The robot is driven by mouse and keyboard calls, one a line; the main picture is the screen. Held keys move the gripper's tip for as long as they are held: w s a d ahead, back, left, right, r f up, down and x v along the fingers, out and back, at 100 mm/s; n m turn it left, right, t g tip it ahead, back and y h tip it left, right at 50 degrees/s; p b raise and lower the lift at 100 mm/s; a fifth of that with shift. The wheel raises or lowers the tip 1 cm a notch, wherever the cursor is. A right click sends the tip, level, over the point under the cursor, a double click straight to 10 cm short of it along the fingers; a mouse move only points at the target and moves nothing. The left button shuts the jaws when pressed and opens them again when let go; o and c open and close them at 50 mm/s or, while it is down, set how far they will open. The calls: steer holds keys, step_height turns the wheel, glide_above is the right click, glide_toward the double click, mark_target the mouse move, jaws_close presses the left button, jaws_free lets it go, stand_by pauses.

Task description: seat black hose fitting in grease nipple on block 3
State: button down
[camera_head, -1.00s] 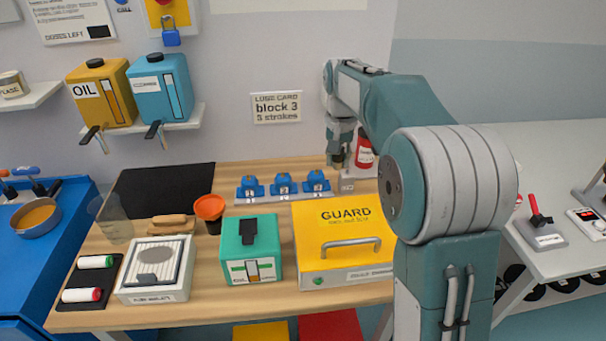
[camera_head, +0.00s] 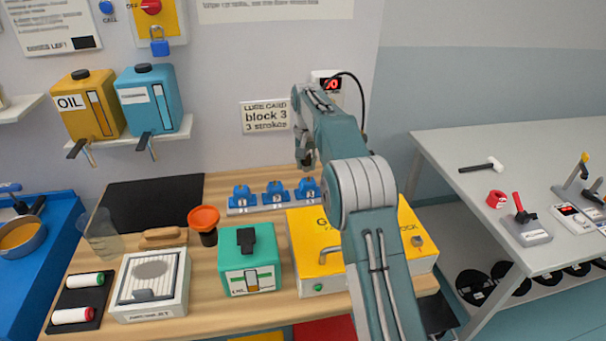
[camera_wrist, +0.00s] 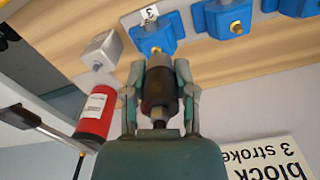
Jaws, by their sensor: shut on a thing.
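My gripper (camera_wrist: 160,92) is shut on the black hose fitting (camera_wrist: 158,95) in the wrist view. The fitting's narrower grey end points at block 3 (camera_wrist: 146,36), a blue block with a white "3" label. The grease nipple on block 3 is mostly hidden by the fitting; I cannot tell whether they touch. In the head view my gripper (camera_head: 306,158) hangs just above block 3 (camera_head: 308,192), the rightmost of the blue blocks. The fitting is too small to make out there.
Two more blue blocks (camera_head: 242,196) (camera_head: 274,192) stand left of block 3. A grey block (camera_wrist: 100,50) and a red canister (camera_wrist: 94,114) are close beside my gripper. The yellow guard box (camera_head: 305,270) and green box (camera_head: 249,268) stand in front.

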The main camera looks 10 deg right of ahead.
mark_target(306, 181)
steer(key=shift+w+d+f, duration=0.4)
steer(key=shift+d+f, duration=0.1)
steer(key=shift+d, duration=0.1)
steer(key=shift+w+d+f, duration=0.4)
steer(key=shift+d+f, duration=0.05)
steer(key=shift+d, duration=0.15)
steer(key=shift+w+f, duration=0.15)
steer(key=shift+f, duration=0.1)
steer(key=a+f, duration=0.2)
steer(key=shift+f, duration=0.4)
steer(key=shift+c, duration=2.1)
jaws_free()
steer(key=shift+d, duration=0.45)
